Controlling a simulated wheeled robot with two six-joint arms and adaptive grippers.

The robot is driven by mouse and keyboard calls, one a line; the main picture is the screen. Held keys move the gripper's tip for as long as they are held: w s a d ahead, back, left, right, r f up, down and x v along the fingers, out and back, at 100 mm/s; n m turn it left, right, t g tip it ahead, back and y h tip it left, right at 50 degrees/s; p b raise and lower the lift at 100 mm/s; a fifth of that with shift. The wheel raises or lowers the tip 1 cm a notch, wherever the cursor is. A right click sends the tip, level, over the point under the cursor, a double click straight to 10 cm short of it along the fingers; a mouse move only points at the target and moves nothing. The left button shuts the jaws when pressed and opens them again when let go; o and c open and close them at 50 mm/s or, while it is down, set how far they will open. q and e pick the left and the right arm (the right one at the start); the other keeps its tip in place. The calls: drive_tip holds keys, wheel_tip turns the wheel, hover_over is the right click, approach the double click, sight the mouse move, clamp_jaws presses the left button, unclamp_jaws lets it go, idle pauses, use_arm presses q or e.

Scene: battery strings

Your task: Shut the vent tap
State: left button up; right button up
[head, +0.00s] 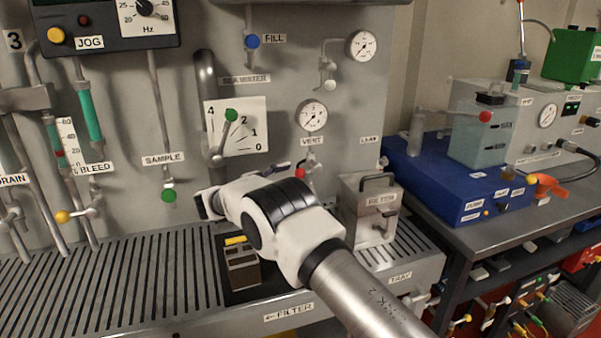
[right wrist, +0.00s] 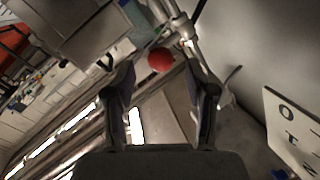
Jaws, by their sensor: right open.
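The vent tap's red ball handle (head: 300,172) shows on the wall panel under the VENT label (head: 311,141). A pressure gauge (head: 312,115) is above it. My right gripper (head: 282,168) is close by, its body hiding part of the area below the tap. In the right wrist view the red ball (right wrist: 160,59) appears between the two open fingertips, with the tap's metal pipe behind it. The fingers look apart from the ball, and the depth gap is hard to tell. My left gripper is out of view.
A metal filter box (head: 370,210) with a handle stands right of the tap on the slotted tray (head: 140,280). A lever with a green ball (head: 231,115) on a scale plate is to the left. A blue unit (head: 440,185) is at the right.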

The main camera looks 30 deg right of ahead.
sight(298, 170)
drive_tip(key=d, duration=0.4)
drive_tip(key=shift+w+d+p, duration=0.1)
drive_tip(key=shift+w+p, duration=0.1)
drive_tip(key=shift+p, duration=0.1)
drive_tip(key=shift+c, duration=0.3)
clamp_jaws()
drive_tip(key=shift+r+y, duration=0.4)
drive_tip(key=shift+r+m+y+p, duration=0.3)
drive_tip(key=shift+y+p, duration=0.1)
drive_tip(key=shift+p, duration=0.15)
drive_tip(key=shift+f+y, duration=0.1)
drive_tip(key=shift+y, duration=0.2)
drive_tip(key=shift+f, duration=0.1)
drive_tip(key=shift+o, duration=0.3)
unclamp_jaws()
